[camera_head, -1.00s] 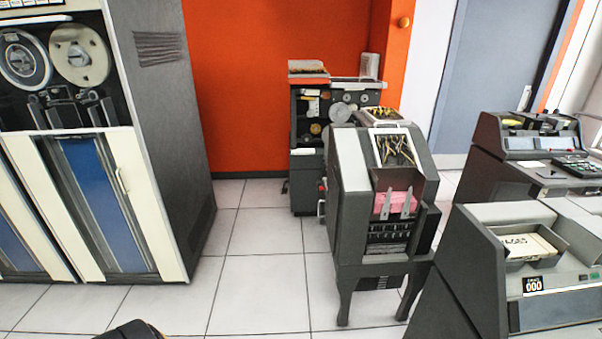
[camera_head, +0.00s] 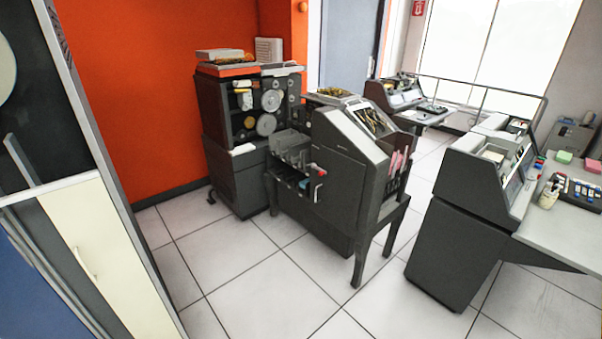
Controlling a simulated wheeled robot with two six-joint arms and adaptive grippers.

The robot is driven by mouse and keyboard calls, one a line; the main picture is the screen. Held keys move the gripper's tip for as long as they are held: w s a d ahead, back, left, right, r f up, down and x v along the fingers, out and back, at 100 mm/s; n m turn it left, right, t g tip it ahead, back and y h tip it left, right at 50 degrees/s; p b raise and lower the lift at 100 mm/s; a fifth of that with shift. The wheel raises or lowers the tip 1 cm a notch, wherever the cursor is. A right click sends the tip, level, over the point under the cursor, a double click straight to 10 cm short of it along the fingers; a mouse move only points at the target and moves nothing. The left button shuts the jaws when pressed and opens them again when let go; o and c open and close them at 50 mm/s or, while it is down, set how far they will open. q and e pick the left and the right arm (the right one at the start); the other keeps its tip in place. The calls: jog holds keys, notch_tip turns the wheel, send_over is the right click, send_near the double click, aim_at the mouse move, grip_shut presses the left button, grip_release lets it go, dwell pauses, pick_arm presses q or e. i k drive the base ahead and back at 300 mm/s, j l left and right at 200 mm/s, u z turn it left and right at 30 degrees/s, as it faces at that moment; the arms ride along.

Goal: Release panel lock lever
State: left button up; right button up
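A grey card machine on legs (camera_head: 335,170) stands in the middle of the head view, its left side turned partly toward me. A small red-tipped part (camera_head: 317,170) shows on that side, above a dark tray area (camera_head: 290,155); I cannot tell whether it is the panel lock lever. Yellow wiring (camera_head: 372,120) shows in the opening on top, and pink cards (camera_head: 399,162) show at the right end. Neither of my grippers is in view.
A dark machine with reels (camera_head: 250,120) stands against the orange wall (camera_head: 150,80). A tall cabinet (camera_head: 110,270) fills the left edge. A grey console (camera_head: 465,210) and a white desk (camera_head: 565,225) stand at the right. The tiled floor (camera_head: 265,295) in front is clear.

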aim_at(314, 164)
jog(key=i+l+z, duration=0.1)
jog(key=i+z, duration=0.15)
jog(key=i, duration=1.95)
